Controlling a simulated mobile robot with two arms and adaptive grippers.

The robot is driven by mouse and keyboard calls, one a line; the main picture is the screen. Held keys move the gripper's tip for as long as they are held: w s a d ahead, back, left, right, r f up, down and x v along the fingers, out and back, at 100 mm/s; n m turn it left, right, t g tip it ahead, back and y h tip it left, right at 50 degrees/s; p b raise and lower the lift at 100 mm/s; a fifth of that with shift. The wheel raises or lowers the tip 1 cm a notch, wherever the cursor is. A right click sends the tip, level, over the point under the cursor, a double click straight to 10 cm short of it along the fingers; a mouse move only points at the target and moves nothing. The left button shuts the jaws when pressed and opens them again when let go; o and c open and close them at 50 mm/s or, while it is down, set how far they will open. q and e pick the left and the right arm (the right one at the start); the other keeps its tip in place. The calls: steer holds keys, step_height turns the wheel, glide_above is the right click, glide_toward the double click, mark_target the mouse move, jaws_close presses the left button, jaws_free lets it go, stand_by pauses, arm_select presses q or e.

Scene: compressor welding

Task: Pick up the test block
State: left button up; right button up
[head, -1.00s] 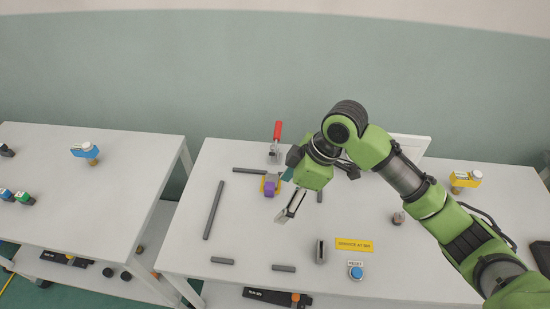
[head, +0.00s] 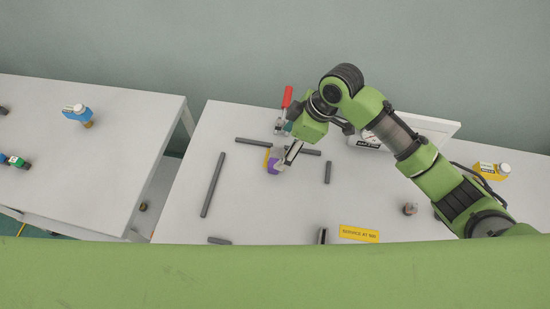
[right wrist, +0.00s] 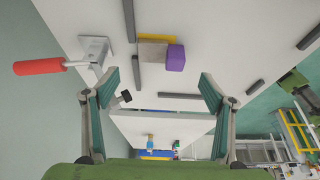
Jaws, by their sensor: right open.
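A purple block (head: 273,167), apparently the test block, is on the white table (head: 262,212) beside a small yellow plate (head: 266,157). In the right wrist view the purple block (right wrist: 176,58) touches a grey-brown block (right wrist: 152,52), with the yellow plate (right wrist: 158,39) along their far side. My right gripper (head: 289,156) is just right of the purple block in the head view and partly covers it. In the right wrist view my right gripper (right wrist: 169,78) is open, with nothing between its fingers. My left gripper is not in view.
A clamp with a red handle (head: 287,97) stands behind the block. Dark grey bars (head: 212,185) lie around the block. A yellow sign (head: 359,234) lies in front, and a white panel (head: 430,128) stands behind my right arm. A green surface hides the table's front.

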mark_target(276, 155)
steer(key=shift+x, duration=0.85)
steer(key=shift+a+f, duration=0.1)
steer(key=shift+f, duration=0.15)
steer(key=p+x, duration=0.1)
steer(key=x, duration=0.2)
steer(key=shift+s+a+f, duration=0.1)
steer(key=shift+a+f, duration=0.05)
steer(key=shift+f, duration=0.1)
steer(key=shift+a+f, duration=0.15)
steer(key=shift+f, duration=0.4)
steer(key=shift+r, duration=0.1)
steer(key=c, duration=1.3)
